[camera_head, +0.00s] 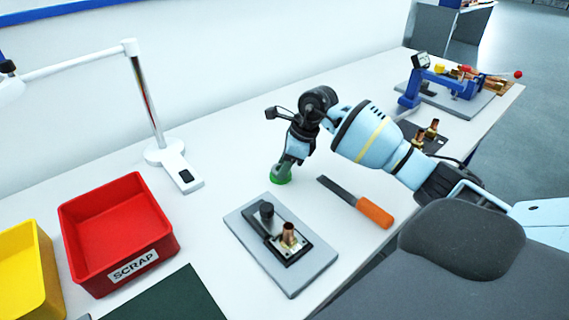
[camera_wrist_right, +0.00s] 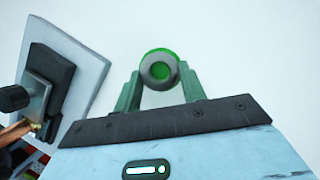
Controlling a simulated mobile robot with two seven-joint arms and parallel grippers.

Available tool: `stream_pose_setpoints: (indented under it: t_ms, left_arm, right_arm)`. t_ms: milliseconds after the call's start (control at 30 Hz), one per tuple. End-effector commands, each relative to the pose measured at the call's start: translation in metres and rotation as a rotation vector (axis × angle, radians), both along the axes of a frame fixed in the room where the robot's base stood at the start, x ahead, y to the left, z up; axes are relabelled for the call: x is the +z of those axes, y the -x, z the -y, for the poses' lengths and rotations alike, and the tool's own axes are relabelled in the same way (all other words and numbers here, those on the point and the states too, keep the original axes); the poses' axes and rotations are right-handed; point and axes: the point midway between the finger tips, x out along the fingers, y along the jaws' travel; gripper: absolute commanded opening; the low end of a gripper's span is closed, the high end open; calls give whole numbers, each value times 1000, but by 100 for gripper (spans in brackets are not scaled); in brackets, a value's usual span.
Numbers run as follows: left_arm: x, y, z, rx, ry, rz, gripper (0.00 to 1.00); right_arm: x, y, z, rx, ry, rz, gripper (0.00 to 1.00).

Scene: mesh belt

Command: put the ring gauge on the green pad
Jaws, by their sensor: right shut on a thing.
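The green pad (camera_head: 280,177) is a small round disc on the white bench, below my right gripper (camera_head: 288,160) in the head view. In the right wrist view the grey ring gauge (camera_wrist_right: 146,70) sits between the fingertips of my right gripper (camera_wrist_right: 159,80), which is shut on it. The green pad (camera_wrist_right: 159,50) shows through the ring's hole and as a rim past its far edge. The ring is over the pad; I cannot tell whether they touch. In the head view the fingers hide the ring. My left gripper is not in view.
A grey plate with a clamp fixture (camera_head: 312,272) stands in front of the pad. A file with an orange handle (camera_head: 374,211) lies to the right. A red scrap bin (camera_head: 79,242), a yellow bin (camera_head: 48,270) and a lamp stand (camera_head: 158,150) are at the left.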

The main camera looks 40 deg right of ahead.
Motion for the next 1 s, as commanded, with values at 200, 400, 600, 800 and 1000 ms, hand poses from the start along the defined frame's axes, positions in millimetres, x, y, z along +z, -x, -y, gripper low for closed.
stream_pose_setpoints:
  t_ms: [200, 400, 600, 800, 1000]
  left_arm:
    - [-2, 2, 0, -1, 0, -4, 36]
    - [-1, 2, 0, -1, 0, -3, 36]
    - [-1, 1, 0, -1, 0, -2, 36]
    - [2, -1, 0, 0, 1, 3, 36]
    - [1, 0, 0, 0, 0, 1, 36]
  right_arm:
    - [-3, 0, 0, 0, 1, -1, 14]
    - [-3, 0, 0, 0, 1, -1, 62]
    - [-3, 0, 0, 0, 1, -1, 63]
    - [4, 0, 1, -1, 0, 2, 63]
    - [32, 8, 11, -1, 4, 5, 63]
